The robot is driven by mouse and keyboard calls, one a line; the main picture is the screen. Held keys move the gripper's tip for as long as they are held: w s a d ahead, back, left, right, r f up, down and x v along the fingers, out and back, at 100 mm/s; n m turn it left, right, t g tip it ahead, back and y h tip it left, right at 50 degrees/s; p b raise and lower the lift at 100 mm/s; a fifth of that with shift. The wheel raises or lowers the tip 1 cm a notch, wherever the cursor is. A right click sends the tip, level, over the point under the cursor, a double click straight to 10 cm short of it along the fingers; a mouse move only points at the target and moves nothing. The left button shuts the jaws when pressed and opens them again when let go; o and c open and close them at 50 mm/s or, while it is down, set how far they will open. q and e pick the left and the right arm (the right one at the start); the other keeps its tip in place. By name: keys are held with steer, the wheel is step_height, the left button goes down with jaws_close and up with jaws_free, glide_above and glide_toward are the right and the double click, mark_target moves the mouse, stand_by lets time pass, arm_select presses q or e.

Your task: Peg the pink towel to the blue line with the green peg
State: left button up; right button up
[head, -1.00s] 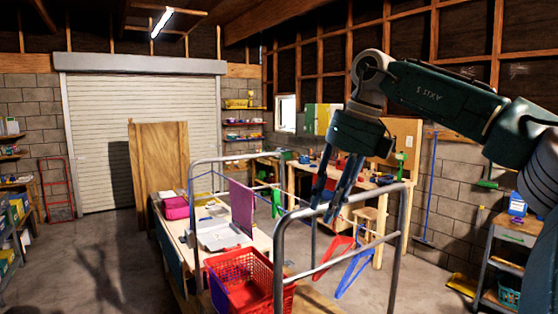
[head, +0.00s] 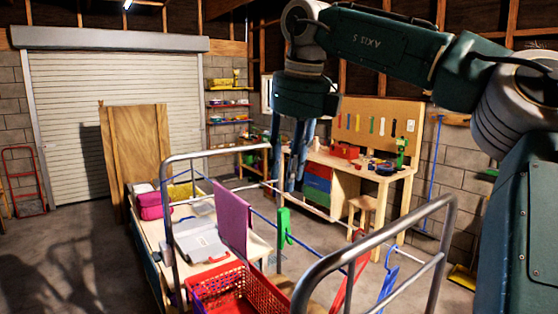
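The pink towel (head: 233,215), purplish pink, hangs at the blue line (head: 318,246) between the metal rails of a rack. The green peg (head: 284,227) is upright at the line, to the right of the towel and apart from it. My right gripper (head: 293,186) points down above and beyond the peg in the picture. Its two dark blue fingers show a gap between them and hold nothing visible. My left gripper is out of view.
A red basket (head: 238,290) stands below the towel. A table with a pink box (head: 150,205) and a white tray lies to the left. Red and blue hangers (head: 388,283) hang near the front metal rail (head: 375,240). A workbench stands behind.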

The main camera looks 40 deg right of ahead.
mark_target(284, 210)
steer(key=shift+w+d+f, duration=0.15)
steer(key=shift+w+d, duration=0.1)
steer(key=shift+w, duration=0.3)
steer(key=shift+f, duration=0.1)
steer(key=f, duration=0.4)
steer(key=shift+s+a+f, duration=0.2)
steer(key=shift+a+f, duration=0.05)
steer(key=shift+f, duration=0.15)
steer(key=b+x, duration=0.1)
steer(key=x, duration=0.2)
steer(key=shift+b, duration=0.3)
steer(key=shift+f, duration=0.3)
steer(key=shift+f+b, duration=0.2)
steer(key=shift+b, duration=0.1)
steer(key=shift+w+d+f, duration=0.1)
steer(key=shift+w+f, duration=0.2)
steer(key=shift+f, duration=0.1)
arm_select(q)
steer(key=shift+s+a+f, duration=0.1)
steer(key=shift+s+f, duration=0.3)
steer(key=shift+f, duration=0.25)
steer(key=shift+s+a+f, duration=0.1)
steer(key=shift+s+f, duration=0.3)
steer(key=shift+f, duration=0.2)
arm_select(e)
steer(key=shift+s, duration=0.1)
steer(key=shift+c, duration=0.5)
